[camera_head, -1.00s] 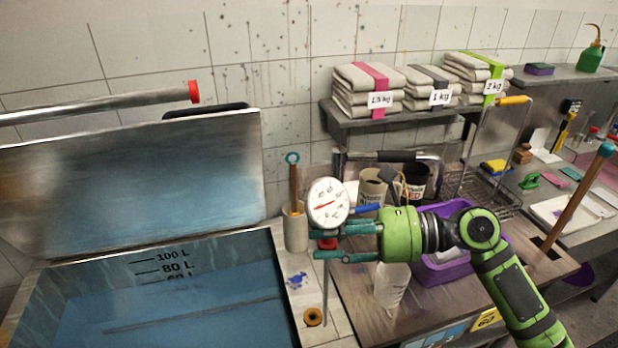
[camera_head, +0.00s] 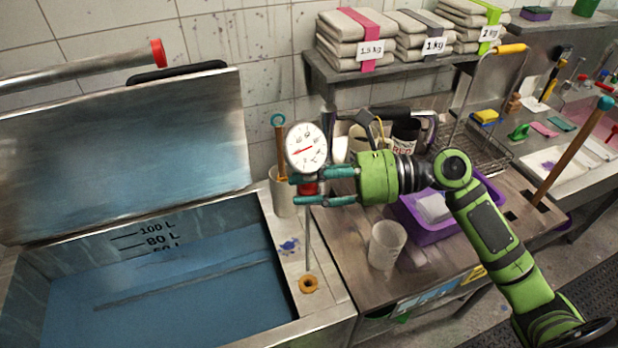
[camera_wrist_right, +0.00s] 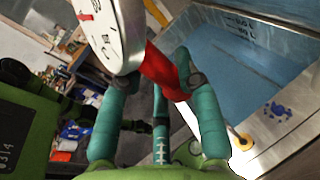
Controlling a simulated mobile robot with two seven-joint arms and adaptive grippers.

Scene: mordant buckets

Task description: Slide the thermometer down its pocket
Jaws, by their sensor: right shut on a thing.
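The thermometer has a round white dial (camera_head: 307,147) with a red needle, a red collar (camera_head: 308,188) and a thin grey stem (camera_head: 307,238). My right gripper (camera_head: 296,190) is shut on the red collar and holds the thermometer upright, dial up. The collar also shows between the teal fingers in the right wrist view (camera_wrist_right: 165,75). The pocket is a brass ring (camera_head: 309,284) in the tank's rim; it shows in the right wrist view too (camera_wrist_right: 243,142). My left gripper is out of view.
The open tank (camera_head: 190,290) holds blue water, left of the pocket. A holder (camera_head: 283,193) with a teal-ringed tool stands behind the thermometer. A white cup (camera_head: 386,245) and a purple tray (camera_head: 440,228) are on the bench to the right.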

